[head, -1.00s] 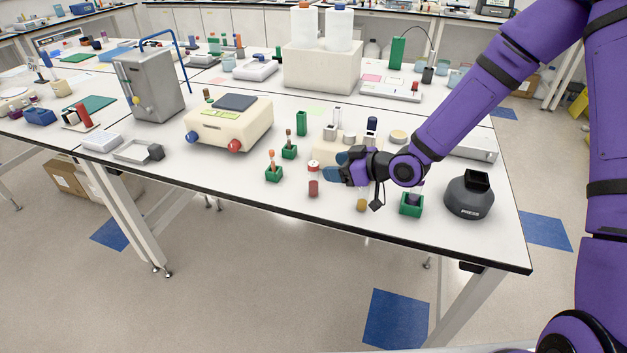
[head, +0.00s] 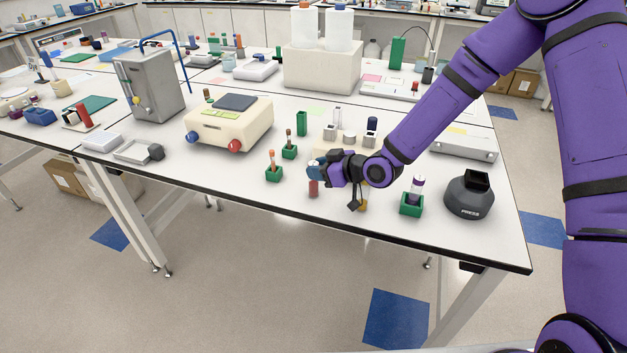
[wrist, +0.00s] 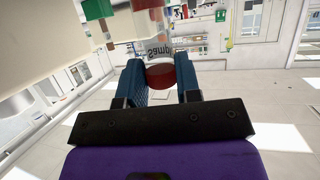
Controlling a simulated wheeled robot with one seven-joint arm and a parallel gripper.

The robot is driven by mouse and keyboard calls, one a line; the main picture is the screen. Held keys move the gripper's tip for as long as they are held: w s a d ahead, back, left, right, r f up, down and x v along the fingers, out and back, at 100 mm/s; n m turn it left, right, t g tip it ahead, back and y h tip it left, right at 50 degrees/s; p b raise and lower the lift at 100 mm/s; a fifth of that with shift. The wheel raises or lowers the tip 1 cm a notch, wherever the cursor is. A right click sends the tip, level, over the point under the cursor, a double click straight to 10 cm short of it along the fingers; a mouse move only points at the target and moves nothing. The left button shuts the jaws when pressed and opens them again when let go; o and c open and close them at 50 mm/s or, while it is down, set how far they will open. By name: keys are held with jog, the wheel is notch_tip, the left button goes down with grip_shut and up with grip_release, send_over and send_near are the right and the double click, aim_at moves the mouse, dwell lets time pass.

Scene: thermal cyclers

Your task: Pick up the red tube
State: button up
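The red tube (head: 314,188) stands upright near the front edge of the white bench. In the head view my gripper (head: 316,170) covers its upper part, and only its red lower part shows. In the wrist view the tube (wrist: 160,73), with a printed label and red contents, lies between the two blue fingers of my gripper (wrist: 160,80). The fingers are on either side of it with little or no gap. I cannot tell whether they press on it.
Green holders with tubes stand at left (head: 273,174) and right (head: 411,205). A yellow-brown vial (head: 363,205) is partly hidden below my wrist. A dark PRESS device (head: 469,196) stands at the right. A cream machine (head: 228,124) is further left.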

jog(key=shift+c, duration=1)
notch_tip(320, 180, up, 10)
jog(key=shift+s, duration=0.1)
